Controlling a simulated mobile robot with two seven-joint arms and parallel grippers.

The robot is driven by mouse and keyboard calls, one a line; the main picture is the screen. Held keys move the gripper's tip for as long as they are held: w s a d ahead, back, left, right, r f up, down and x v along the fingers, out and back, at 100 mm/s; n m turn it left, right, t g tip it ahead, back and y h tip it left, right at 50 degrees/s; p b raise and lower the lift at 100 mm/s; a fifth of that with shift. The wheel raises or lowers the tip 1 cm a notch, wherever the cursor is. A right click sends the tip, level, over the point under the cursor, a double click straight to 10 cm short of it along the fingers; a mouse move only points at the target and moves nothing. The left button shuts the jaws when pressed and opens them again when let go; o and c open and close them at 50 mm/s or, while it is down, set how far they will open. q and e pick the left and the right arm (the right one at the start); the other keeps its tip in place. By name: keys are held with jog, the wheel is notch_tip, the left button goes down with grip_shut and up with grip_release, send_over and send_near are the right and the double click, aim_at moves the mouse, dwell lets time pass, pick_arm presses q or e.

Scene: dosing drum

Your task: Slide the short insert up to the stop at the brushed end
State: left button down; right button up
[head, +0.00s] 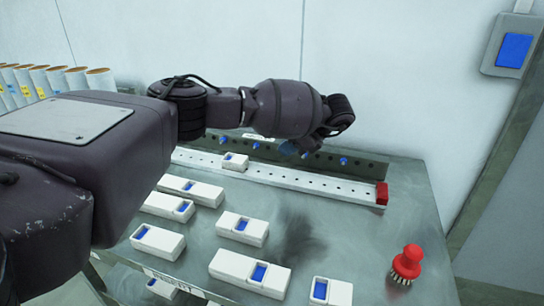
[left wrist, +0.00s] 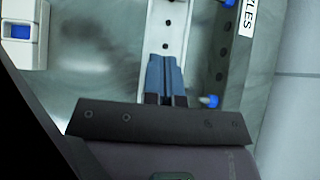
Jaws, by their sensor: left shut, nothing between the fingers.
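A red stop block (head: 382,194) closes the rail's right end, the end nearer the red brush (head: 407,262). My left gripper (head: 289,148) is over the rail, to the right of the insert. In the left wrist view, its blue fingers (left wrist: 166,78) are shut and empty, over the rail (left wrist: 176,25). Whether they touch the rail I cannot tell. My right gripper is in neither view.
Several white inserts with blue windows, long and short, lie on the metal table (head: 370,245) in front of the rail; one (head: 242,228) is near a dark smudge. Blue pegs (head: 343,160) stick out of the strip behind the rail. Several tubes (head: 100,79) stand at the back left.

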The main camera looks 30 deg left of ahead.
aim_at(243, 167)
pick_arm(q)
jog(key=b+x, duration=0.1)
jog(key=x, duration=0.3)
jog(key=shift+s+f, duration=0.25)
jog(key=b+x, duration=0.1)
jog(key=x, duration=0.4)
jog(key=shift+a+f, duration=0.1)
jog(key=shift+a, duration=0.1)
jog(key=shift+s+a, duration=0.15)
jog(key=shift+a, duration=1)
jog(key=shift+s+a+b, duration=0.25)
jog(key=shift+a+b, duration=0.05)
jog(key=shift+a, duration=0.45)
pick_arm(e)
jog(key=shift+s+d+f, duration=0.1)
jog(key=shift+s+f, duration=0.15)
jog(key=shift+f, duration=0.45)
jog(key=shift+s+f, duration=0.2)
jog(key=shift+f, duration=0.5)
